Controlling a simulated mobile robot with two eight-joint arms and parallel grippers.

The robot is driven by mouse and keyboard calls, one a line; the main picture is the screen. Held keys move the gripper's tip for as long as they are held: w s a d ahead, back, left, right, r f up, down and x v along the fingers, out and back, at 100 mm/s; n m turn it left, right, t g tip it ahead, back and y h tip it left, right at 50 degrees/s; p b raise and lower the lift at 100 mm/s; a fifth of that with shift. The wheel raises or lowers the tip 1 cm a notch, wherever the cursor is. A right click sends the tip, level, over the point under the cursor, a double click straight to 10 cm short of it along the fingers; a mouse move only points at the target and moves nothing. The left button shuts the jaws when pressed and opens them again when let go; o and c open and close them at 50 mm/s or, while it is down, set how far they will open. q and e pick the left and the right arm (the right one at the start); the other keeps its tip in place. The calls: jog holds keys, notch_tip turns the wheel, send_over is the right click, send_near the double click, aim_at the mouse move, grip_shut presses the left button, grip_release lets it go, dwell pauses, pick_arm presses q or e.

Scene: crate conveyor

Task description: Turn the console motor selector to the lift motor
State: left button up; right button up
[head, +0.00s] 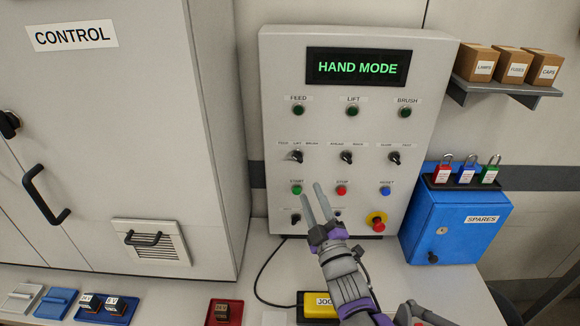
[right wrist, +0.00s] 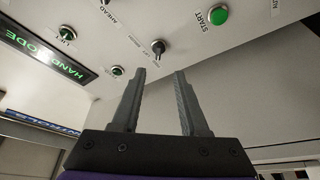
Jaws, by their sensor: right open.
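The motor selector (head: 297,157) is a small black knob under FEED, LIFT and BRUSH labels, left on the grey console (head: 375,215). Its handle seems to lean left in the head view, but its exact setting is too small to read. It also shows in the right wrist view (right wrist: 158,46), just beyond the fingertips. My right gripper (head: 311,188) is open and empty, in front of the console, below and right of the selector. In the right wrist view the fingers (right wrist: 160,72) are apart, with nothing between them. My left gripper is out of view.
The display (head: 358,67) reads HAND MODE. The FEED, LIFT and BRUSH lamps (head: 352,111) look dark. The START button (head: 297,189) and a red emergency knob (head: 377,222) are close by. A blue SPARES box (head: 455,232) stands right, a CONTROL cabinet (head: 110,90) left.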

aim_at(299, 161)
jog(key=p+x, duration=0.1)
jog(key=x, duration=0.9)
jog(key=shift+w+r, duration=0.15)
jog(key=shift+w, duration=0.15)
jog(key=shift+c, duration=0.3)
jog(key=shift+d, duration=0.1)
grip_shut()
